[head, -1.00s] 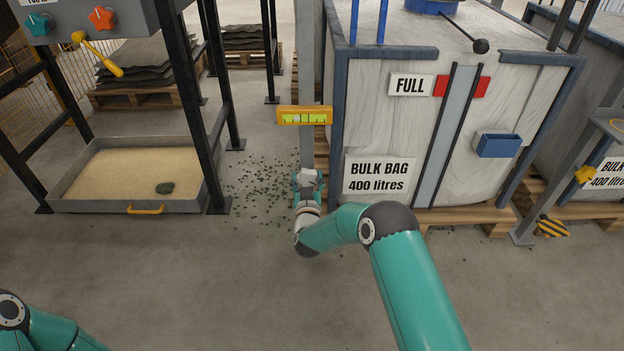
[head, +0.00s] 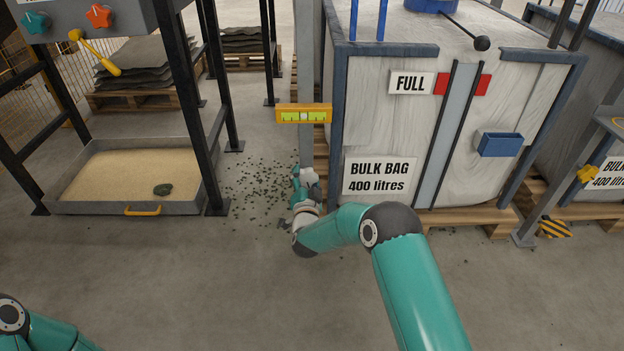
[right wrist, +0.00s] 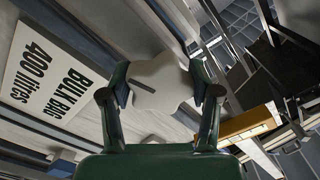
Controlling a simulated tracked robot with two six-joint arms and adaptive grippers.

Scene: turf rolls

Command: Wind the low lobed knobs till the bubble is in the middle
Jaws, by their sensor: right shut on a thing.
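A yellow spirit level (head: 304,114) with a green vial is fixed on the grey post beside the bulk bag; its pale bubble looks about at the middle of the vial. My right gripper (head: 305,182) is low at the foot of that post, below the level. In the right wrist view, my right gripper (right wrist: 160,92) is shut on a pale lobed knob (right wrist: 158,80) with a dark slot-like mark, one finger on each side. The level also shows there (right wrist: 250,123). The knob is hidden by my gripper in the head view. My left gripper is out of view.
The full bulk bag crate (head: 393,130) stands on a pallet just right of the post. A sand tray (head: 90,207) and a black-legged frame (head: 217,125) stand to the left. Dark crumbs (head: 262,188) lie on the floor between; the front floor is clear.

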